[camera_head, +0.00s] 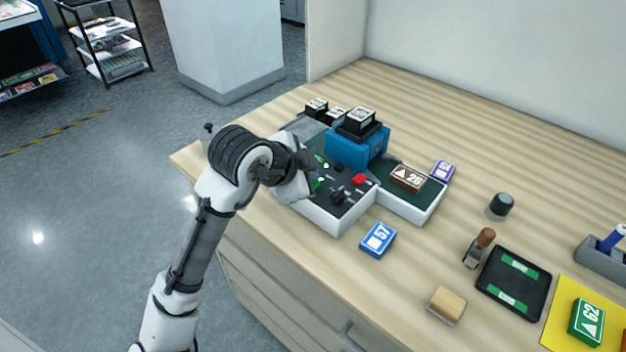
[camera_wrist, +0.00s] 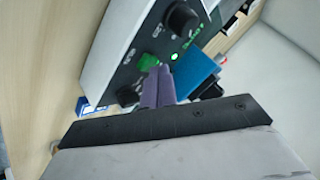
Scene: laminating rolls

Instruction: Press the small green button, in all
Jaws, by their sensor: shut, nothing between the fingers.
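The control box (camera_head: 328,217) is white with a dark top panel and stands on the wooden counter. A small green button (camera_head: 319,184) is on its panel, close to my gripper (camera_head: 308,172). In the wrist view the green button (camera_wrist: 148,62) lies right at the tips of my gripper (camera_wrist: 160,74). The two fingers are shut together with nothing between them. I cannot tell whether they touch the button. A small lit green light (camera_wrist: 173,57) is beside it. A black knob (camera_wrist: 182,18) is on the same panel, and a red button (camera_head: 358,180) is farther right.
A blue stamp-like block (camera_head: 350,150) stands behind the panel. A brown block (camera_head: 408,178) sits on the green tray at right. A blue block (camera_head: 378,240) lies in front. A dark tray (camera_head: 513,282), a wooden-handled stamp (camera_head: 480,245) and a yellow mat (camera_head: 560,320) are at right.

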